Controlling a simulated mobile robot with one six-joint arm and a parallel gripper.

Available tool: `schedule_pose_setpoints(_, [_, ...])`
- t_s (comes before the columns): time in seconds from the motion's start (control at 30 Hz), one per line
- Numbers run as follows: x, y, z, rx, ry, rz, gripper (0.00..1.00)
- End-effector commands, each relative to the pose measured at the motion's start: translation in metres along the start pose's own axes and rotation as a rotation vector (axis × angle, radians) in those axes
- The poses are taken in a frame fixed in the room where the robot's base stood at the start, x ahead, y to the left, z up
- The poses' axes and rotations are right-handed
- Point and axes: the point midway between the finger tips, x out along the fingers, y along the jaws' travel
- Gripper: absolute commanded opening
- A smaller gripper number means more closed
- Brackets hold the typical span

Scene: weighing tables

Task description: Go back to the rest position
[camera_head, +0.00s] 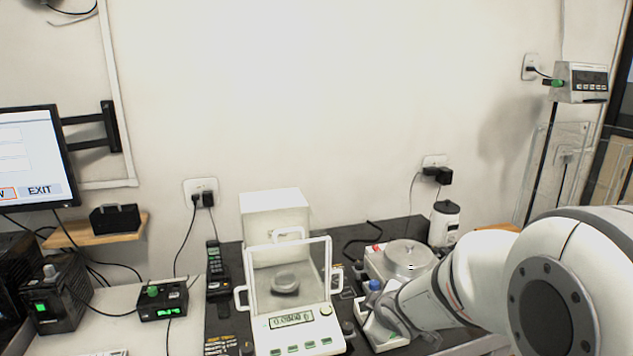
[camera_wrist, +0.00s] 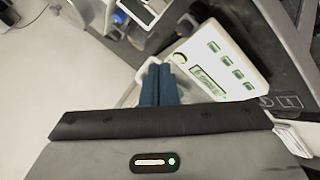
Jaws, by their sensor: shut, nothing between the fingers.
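My gripper (camera_wrist: 159,82) shows in the wrist view, its two dark blue fingers together with nothing between them. The fingers lie in front of the balance's white keypad panel (camera_wrist: 209,62), which has green buttons and a lit display; I cannot tell if they touch it. In the head view my white arm comes in from the right and reaches down beside the balance. My gripper's fingertips cannot be made out there.
A balance with a glass draft shield (camera_head: 288,240) stands on the dark bench, a round pan inside. To its right are a second scale with a round metal pan (camera_head: 408,258) and a white container (camera_head: 444,222). A monitor (camera_head: 30,160) and a small wooden shelf (camera_head: 95,232) are at left.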

Motion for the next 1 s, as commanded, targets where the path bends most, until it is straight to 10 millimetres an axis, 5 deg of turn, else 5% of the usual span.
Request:
schedule_pose_setpoints(0.17, [-0.076, -0.005, 0.043, 0.370, -0.234, 0.003, 0.00])
schedule_pose_setpoints(0.3, [-0.131, -0.036, 0.065, 0.661, -0.377, -0.053, 0.00])
schedule_pose_setpoints(0.5, [-0.184, -0.082, 0.074, 0.922, -0.499, -0.160, 0.00])
schedule_pose_setpoints(0.67, [-0.199, -0.099, 0.072, 0.991, -0.536, -0.203, 0.00])
schedule_pose_setpoints(1.0, [-0.200, -0.100, 0.072, 0.995, -0.539, -0.206, 0.00])
